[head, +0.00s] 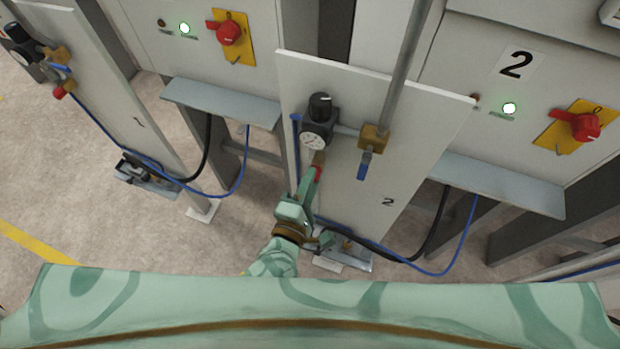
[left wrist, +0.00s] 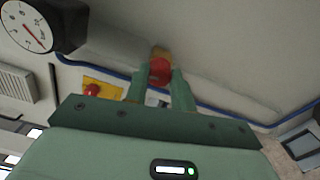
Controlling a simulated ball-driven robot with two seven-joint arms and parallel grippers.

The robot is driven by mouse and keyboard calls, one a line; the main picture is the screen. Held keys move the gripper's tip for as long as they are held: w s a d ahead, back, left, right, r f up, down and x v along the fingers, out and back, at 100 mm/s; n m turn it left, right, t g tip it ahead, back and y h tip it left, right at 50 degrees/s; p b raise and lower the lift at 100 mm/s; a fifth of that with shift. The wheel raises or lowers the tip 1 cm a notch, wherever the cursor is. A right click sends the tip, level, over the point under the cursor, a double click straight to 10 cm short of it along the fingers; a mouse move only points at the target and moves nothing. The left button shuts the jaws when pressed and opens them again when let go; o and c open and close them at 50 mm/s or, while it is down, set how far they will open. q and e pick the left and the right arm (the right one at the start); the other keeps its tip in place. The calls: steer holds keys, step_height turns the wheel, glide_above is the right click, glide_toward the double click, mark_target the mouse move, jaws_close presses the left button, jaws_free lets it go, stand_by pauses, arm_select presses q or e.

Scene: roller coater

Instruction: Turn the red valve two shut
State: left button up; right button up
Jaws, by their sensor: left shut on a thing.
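The red valve (head: 317,172) hangs below a brass fitting (head: 318,158) under the gauge on the panel marked 2. In the left wrist view the red valve (left wrist: 160,70) sits between my two green fingers, with brass behind it. My left gripper (head: 312,181) is shut on the red valve; it also shows in the left wrist view (left wrist: 159,78). The fingers partly hide the valve, so its exact angle cannot be told. My right gripper is not in view.
A black regulator with a white gauge (head: 314,138) sits just above. A brass valve with a blue handle (head: 364,164) is to the right. A blue hose (head: 420,270) and black cable run below. Red rotary switches on yellow plates (head: 585,127) are on the cabinets.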

arm_select(q)
steer(key=shift+m+p, duration=0.4)
steer(key=shift+m, duration=0.7)
steer(key=o, duration=1)
steer(key=b+v, duration=0.1)
steer(key=v, duration=1.5)
